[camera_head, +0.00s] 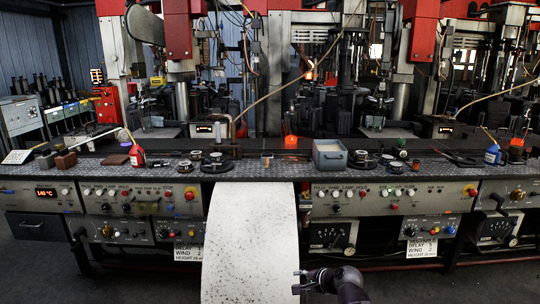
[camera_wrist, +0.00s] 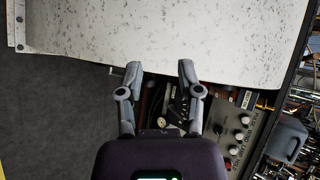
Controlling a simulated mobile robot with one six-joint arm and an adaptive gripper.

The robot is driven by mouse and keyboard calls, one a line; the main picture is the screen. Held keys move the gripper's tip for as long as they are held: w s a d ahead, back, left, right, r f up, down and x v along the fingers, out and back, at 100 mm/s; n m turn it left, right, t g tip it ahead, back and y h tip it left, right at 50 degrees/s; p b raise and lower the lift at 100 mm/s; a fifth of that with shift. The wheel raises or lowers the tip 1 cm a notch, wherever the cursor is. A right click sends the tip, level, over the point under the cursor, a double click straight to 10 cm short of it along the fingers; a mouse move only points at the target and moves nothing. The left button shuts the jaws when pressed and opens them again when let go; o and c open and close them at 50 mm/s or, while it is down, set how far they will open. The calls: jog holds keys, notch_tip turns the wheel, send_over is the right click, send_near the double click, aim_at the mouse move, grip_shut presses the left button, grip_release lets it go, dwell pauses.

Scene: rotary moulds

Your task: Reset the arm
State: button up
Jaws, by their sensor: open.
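My gripper (camera_head: 299,281) shows at the bottom of the head view, low in front of the machine and beside the right edge of the white speckled panel (camera_head: 247,240). In the wrist view my gripper (camera_wrist: 161,68) has its two fingers apart with nothing between them. The white panel (camera_wrist: 170,30) lies beyond the fingertips there, and part of a control panel (camera_wrist: 235,135) shows to the right of the fingers.
A long dark bench (camera_head: 300,172) crosses the head view, carrying a grey bin (camera_head: 329,155), an orange glowing item (camera_head: 291,142) and several small round parts. Control panels (camera_head: 390,196) line its front. Dark floor (camera_head: 400,285) is clear at lower right.

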jog(key=s+d+f+n+g+h, duration=0.7)
jog(key=s+d+n+g+h, duration=0.1)
jog(key=s+n, duration=0.35)
notch_tip(320, 180, up, 23)
jog(key=p, duration=2.4)
jog(key=shift+w+a+r+n+y, duration=0.2)
jog(key=shift+w+n+y, duration=0.1)
jog(key=shift+n, duration=0.05)
